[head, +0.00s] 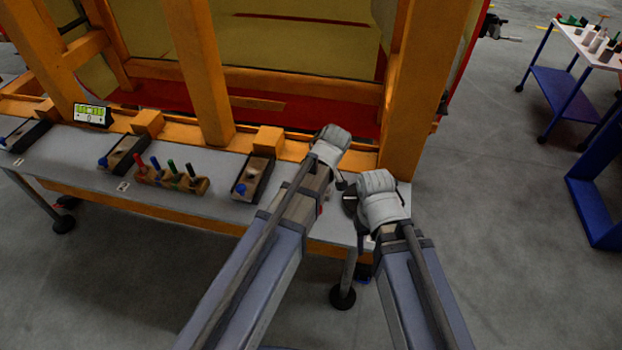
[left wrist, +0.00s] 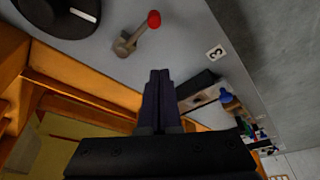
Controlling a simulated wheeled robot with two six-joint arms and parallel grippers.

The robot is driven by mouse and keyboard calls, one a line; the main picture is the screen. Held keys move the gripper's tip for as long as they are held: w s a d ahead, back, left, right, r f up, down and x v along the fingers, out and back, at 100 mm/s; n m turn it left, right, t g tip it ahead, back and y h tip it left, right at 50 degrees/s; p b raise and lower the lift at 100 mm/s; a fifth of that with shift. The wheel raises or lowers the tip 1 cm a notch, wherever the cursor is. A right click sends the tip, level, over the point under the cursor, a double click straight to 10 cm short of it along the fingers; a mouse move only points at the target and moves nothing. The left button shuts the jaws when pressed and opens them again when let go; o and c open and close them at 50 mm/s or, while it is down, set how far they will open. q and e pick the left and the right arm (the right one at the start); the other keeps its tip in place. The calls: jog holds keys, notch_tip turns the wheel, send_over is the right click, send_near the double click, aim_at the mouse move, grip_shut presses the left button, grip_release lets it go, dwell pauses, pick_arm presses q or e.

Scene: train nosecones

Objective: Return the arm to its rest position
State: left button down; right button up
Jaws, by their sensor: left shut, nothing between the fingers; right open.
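My left arm (head: 290,215) reaches forward over the right part of the grey workbench (head: 215,203). Its wrist covers its fingers in the head view. In the left wrist view my left gripper (left wrist: 160,75) is shut and empty, with its fingers together above the bench. My right arm (head: 420,290) reaches to the bench's right end. My right gripper (head: 375,200) is open beside the orange post; its fingertips are mostly hidden by the wrist.
A block with a blue knob (head: 240,188) and a rack of coloured pegs (head: 172,178) lie left of the arms. A red-ended lever (left wrist: 138,35) and black round part (left wrist: 58,15) are near my left gripper. An orange post (head: 408,100) stands ahead.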

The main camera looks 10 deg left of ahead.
pick_arm(q)
jog(key=shift+r, duration=0.1)
dwell(0.5)
jog(key=s+d+f+m+g+b, duration=0.1)
jog(key=s+d+f+m+b, duration=0.1)
jog(key=s+m, duration=0.4)
jog(key=s+d+f+m+g+h+b, duration=0.1)
jog(key=s+d+f+m+b, duration=0.2)
jog(key=s+m, duration=0.4)
jog(key=s+f+b, duration=0.1)
jog(key=s+f, duration=0.1)
jog(key=s, duration=0.2)
jog(key=shift+d+g+h, duration=0.25)
jog(key=shift+g+h, duration=0.05)
jog(key=shift+g, duration=0.1)
